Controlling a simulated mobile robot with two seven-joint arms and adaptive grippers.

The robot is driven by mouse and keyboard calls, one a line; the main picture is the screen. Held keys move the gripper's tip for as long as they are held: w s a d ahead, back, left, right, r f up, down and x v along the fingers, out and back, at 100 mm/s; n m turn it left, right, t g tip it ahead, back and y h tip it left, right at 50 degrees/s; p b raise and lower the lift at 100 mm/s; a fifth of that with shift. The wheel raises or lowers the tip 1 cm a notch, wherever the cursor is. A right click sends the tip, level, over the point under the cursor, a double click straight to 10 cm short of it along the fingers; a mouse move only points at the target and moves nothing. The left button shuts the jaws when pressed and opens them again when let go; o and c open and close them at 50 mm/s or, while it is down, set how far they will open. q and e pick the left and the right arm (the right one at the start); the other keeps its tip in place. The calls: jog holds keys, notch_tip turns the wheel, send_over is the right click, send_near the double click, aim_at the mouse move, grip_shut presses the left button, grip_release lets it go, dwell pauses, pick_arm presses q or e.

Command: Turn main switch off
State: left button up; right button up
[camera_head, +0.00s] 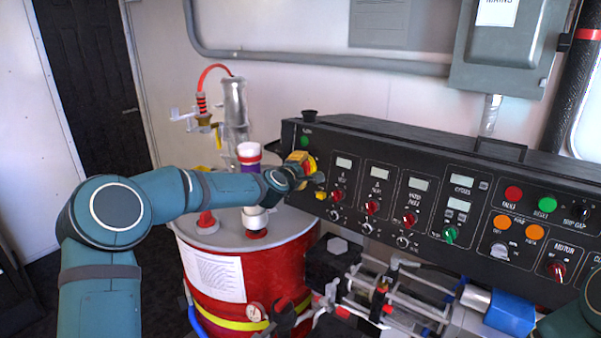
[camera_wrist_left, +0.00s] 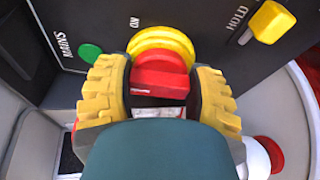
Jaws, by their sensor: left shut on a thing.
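The main switch is a red knob on a round yellow base, next to an "ON" mark. In the left wrist view, the red knob (camera_wrist_left: 160,78) sits between the two yellow-padded fingers of my left gripper (camera_wrist_left: 163,95), one on each side. The gripper is shut on the knob. In the head view, my left gripper (camera_head: 300,168) is at the left end of the black control panel (camera_head: 400,150), and it hides most of the switch. My right gripper is out of view; only a bit of my right arm shows at lower right.
A green light (camera_wrist_left: 90,50) marked "MAINS" is beside the switch. A yellow knob (camera_wrist_left: 271,22) near "HOLD" is on the other side. A red drum (camera_head: 215,270) stands below my left arm. Pipes and fittings (camera_head: 385,300) crowd the space under the panel.

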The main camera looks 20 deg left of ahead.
pick_arm(q)
jog(key=n+g, duration=0.1)
jog(key=n, duration=0.2)
jog(key=shift+r+n+p, duration=0.15)
jog(key=shift+n+p, duration=0.15)
jog(key=shift+p, duration=0.1)
jog(key=shift+a+n+g+h+p, duration=0.1)
jog(key=shift+n+g+h+p, duration=0.25)
jog(key=shift+n, duration=0.5)
jog(key=shift+n+g+h+p, duration=0.15)
jog(key=shift+n+p, duration=0.35)
jog(key=shift+n, duration=0.35)
jog(key=o, duration=1.2)
jog(key=shift+s+r, duration=0.1)
jog(key=v, duration=1.1)
jog(key=shift+s+r, duration=0.15)
jog(key=shift+s, duration=0.2)
